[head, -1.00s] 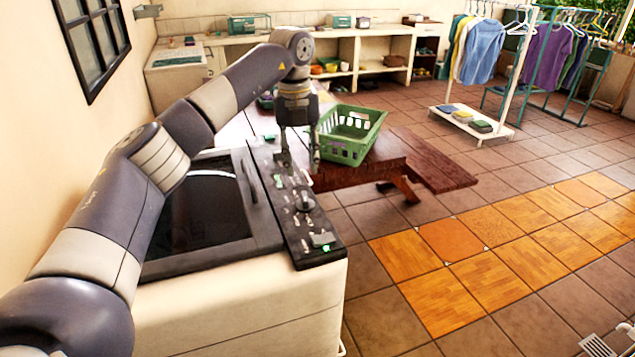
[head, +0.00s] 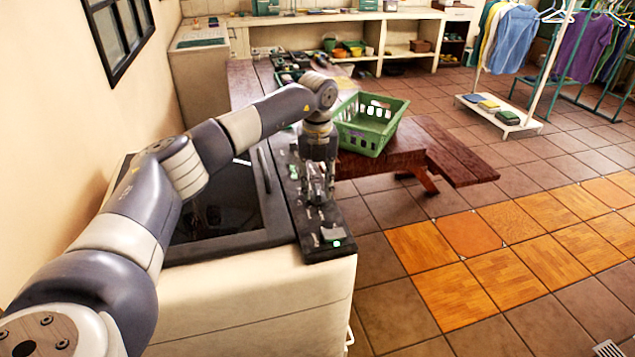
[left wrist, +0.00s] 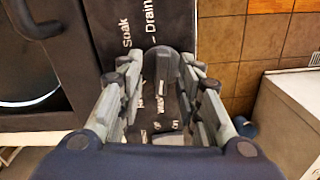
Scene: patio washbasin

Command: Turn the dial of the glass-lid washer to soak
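The washer (head: 250,285) is a white box with a dark glass lid (head: 222,208) and a black control panel (head: 325,254) along its right side. My left gripper (head: 317,198) points down over the middle of this panel. In the left wrist view the dark grey dial (left wrist: 162,62) stands between the fingertips of my left gripper (left wrist: 161,76), one on each side; I cannot tell whether they touch it. The fingers are spread. The white labels "Soak" and "Drain" show beyond the dial. In the head view the gripper mostly hides the dial. My right gripper is not in view.
A green basket (head: 368,124) stands on a low brown wooden table (head: 450,150) behind the panel. A small green-lit control (head: 334,240) lies at the panel's near end. Clothes racks (head: 540,70) stand at the far right. The tiled floor right of the washer is clear.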

